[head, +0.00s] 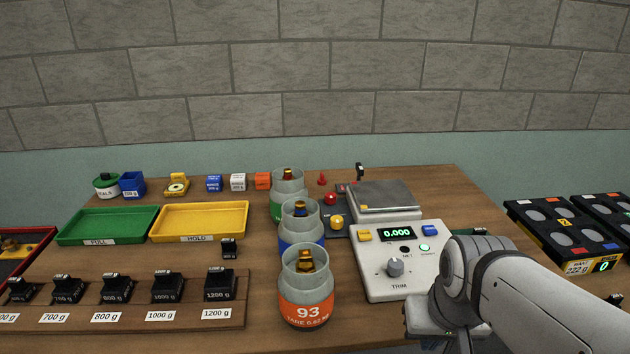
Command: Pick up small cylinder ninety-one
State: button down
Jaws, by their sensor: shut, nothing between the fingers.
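Three small grey gas cylinders stand upright in a row on the wooden table. The front one (306,292) has an orange band marked 93 and a tare line. The middle one (300,225) has a blue band, and the back one (288,192) has a green band. Their numbers are hidden by the cylinders in front, so I cannot tell which is ninety-one. My arm (530,300) comes in from the lower right, to the right of the cylinders and in front of the scale. My gripper's fingers are outside the picture.
A white scale (401,283) reading 0.000 stands right of the cylinders. Left are a green FULL tray (82,237), a yellow HOLD tray (172,237) and a rack of black weights (130,320). Small blocks line the back. Black trays (585,262) stand at right.

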aim_at(289, 196)
jog(key=z, duration=0.55)
jog(key=k, duration=1.25)
jog(key=u, duration=0.8)
jog(key=i, duration=1.15)
jog(key=u, duration=0.1)
